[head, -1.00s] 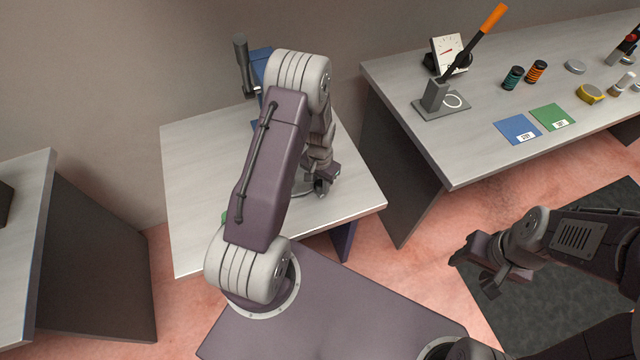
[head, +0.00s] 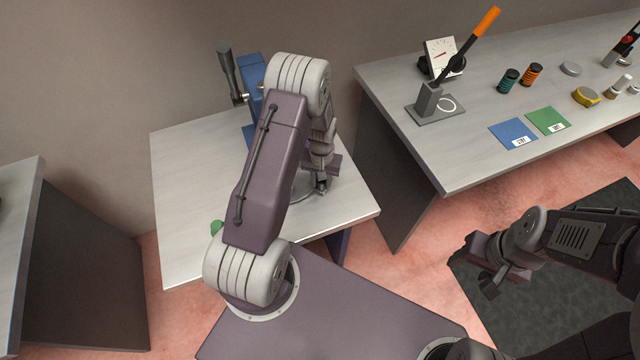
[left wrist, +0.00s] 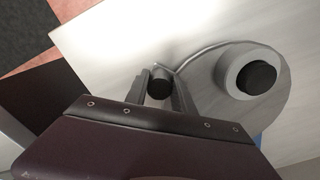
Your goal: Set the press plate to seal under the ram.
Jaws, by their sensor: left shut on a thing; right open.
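The press (head: 252,72) is blue and stands at the back of the small table, partly hidden behind my left arm. Its dark lever (head: 228,72) stands up on its left. The round grey press plate (left wrist: 212,118) lies on the table and carries a pale ring with a black centre (left wrist: 256,77). In the head view only part of the plate shows beside my left gripper (head: 320,184). In the left wrist view my left gripper (left wrist: 160,88) is shut on a small black knob (left wrist: 160,86) beside the plate. The plate's marks are not readable. My right gripper (head: 484,266) is open and empty over the floor.
A long table (head: 450,165) on the right holds an orange-handled lever device (head: 440,98), a dial (head: 440,58), blue (head: 514,134) and green (head: 548,121) cards and several small parts. Another table (head: 18,220) stands left.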

